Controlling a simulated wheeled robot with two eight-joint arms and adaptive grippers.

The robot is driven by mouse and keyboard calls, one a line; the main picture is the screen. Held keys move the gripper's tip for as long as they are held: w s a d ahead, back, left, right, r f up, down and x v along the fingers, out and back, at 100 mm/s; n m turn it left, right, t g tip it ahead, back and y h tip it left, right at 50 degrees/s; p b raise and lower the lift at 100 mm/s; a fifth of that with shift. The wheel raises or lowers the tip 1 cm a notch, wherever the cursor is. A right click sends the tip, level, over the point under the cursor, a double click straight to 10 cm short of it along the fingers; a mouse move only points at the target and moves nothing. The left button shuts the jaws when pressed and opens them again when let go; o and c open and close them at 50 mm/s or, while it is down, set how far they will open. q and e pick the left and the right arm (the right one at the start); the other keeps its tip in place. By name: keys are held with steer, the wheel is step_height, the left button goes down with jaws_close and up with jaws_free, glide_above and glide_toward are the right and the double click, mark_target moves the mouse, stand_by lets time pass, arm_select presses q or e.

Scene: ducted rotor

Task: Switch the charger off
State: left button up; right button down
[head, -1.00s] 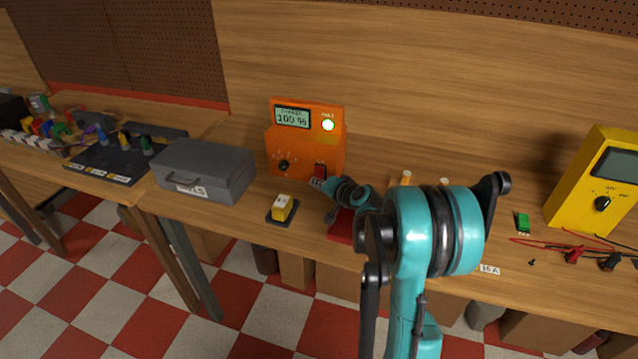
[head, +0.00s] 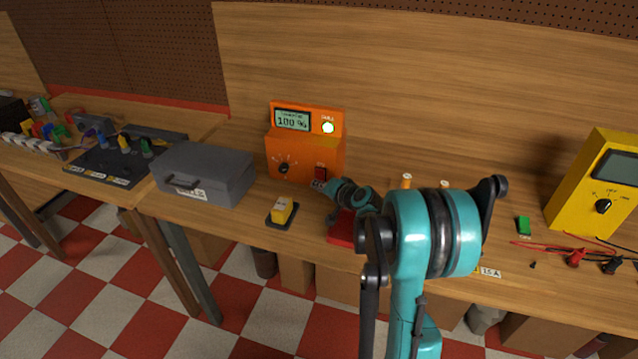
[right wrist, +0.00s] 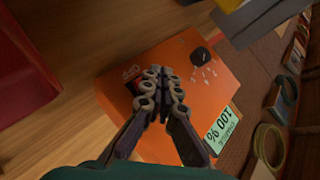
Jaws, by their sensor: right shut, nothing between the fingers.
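The orange charger (head: 290,151) stands against the back board. Its display (head: 292,119) reads 100 % and a round lamp (head: 328,128) beside it is lit. A black knob (head: 284,168) is on the front, with a red switch (head: 320,173) at the lower right. My right gripper (head: 318,185) is shut and empty, its tips just below the switch. In the right wrist view the closed fingertips (right wrist: 158,72) are over the charger face (right wrist: 180,85) and hide part of the switch area; I cannot tell whether they touch it. My left gripper is out of view.
A yellow battery (head: 282,209) sits in a dark base in front of the charger. A grey case (head: 207,173) stands to the left. A red object (head: 341,229) lies under my right wrist. A yellow meter (head: 595,185) with leads is at the right.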

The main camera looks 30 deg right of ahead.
stand_by(0.7)
steer(key=shift+w+d+f, duration=0.2)
steer(key=shift+w+d, duration=0.05)
steer(key=shift+d, duration=0.05)
steer(key=shift+w+d+f+b, duration=0.15)
steer(key=shift+w+d+b, duration=0.15)
steer(key=shift+b, duration=0.1)
stand_by(0.6)
steer(key=shift+s, duration=0.1)
steer(key=shift+s+a+r, duration=0.35)
steer(key=shift+s+a, duration=0.15)
steer(key=shift+a, duration=0.15)
steer(key=shift+s+a+r+p, duration=0.55)
steer(key=shift+s+a, duration=0.2)
steer(key=shift+a, duration=0.15)
steer(key=shift+s+a+r+p, duration=0.55)
steer(key=shift+s+a, duration=0.15)
steer(key=shift+a, duration=0.15)
